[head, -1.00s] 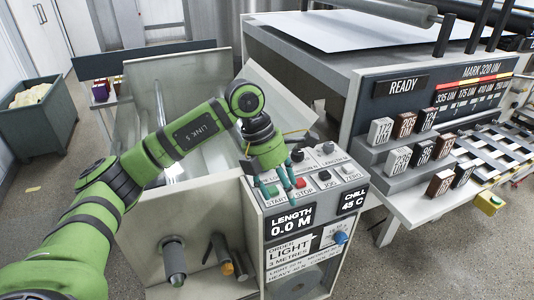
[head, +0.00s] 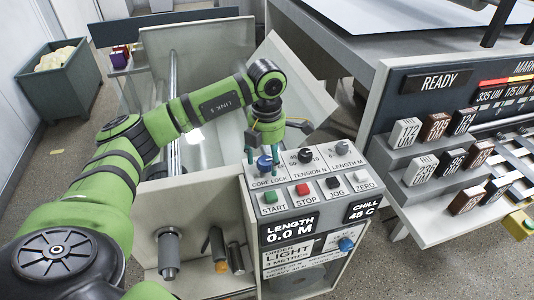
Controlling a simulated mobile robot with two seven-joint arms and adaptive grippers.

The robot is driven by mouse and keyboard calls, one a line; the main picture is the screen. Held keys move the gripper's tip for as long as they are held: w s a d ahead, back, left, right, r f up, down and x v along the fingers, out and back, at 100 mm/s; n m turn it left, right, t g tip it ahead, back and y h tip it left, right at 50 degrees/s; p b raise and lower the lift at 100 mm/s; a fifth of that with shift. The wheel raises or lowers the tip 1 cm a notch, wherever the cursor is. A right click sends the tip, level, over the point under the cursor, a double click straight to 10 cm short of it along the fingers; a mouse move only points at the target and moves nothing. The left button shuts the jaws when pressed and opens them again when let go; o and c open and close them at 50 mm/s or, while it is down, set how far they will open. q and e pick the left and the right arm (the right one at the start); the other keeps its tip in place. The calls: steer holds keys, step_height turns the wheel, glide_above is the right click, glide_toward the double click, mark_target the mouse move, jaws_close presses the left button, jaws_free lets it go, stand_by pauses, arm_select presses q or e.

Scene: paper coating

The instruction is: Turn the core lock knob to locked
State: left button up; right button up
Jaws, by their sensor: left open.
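The core lock knob (head: 264,163) is a small blue knob at the back left of the control panel (head: 318,184) in the head view, above the CORE LOCK label. My left gripper (head: 262,157) is open and points down at it, with its teal fingers on either side of the knob. I cannot tell whether the fingers touch the knob. The knob's pointer and its setting are too small and partly hidden to read. My right gripper is not in view.
The tension knob (head: 305,156) and length knob (head: 341,146) stand right of the core lock knob. The START (head: 270,197), STOP (head: 302,189), JOG and ZERO buttons are in front. A display (head: 289,229) reads 0.0 M. Sample blocks stand on a stepped rack (head: 408,170) at right.

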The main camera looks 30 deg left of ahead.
arm_select(q)
steer(key=shift+s, duration=0.2)
steer(key=c, duration=1.1)
steer(key=shift+c, duration=0.2)
steer(key=shift+w+n+b, duration=0.1)
steer(key=shift+n+b, duration=0.5)
steer(key=shift+n, duration=0.6)
steer(key=n+b, duration=0.1)
steer(key=n, duration=0.4)
steer(key=shift+b, duration=0.3)
steer(key=n, duration=0.5)
steer(key=shift+a+r+n+b, duration=0.1)
steer(key=shift+n+b, duration=0.3)
steer(key=n, duration=0.4)
steer(key=shift+a+r+n, duration=0.1)
steer(key=shift+n, duration=0.2)
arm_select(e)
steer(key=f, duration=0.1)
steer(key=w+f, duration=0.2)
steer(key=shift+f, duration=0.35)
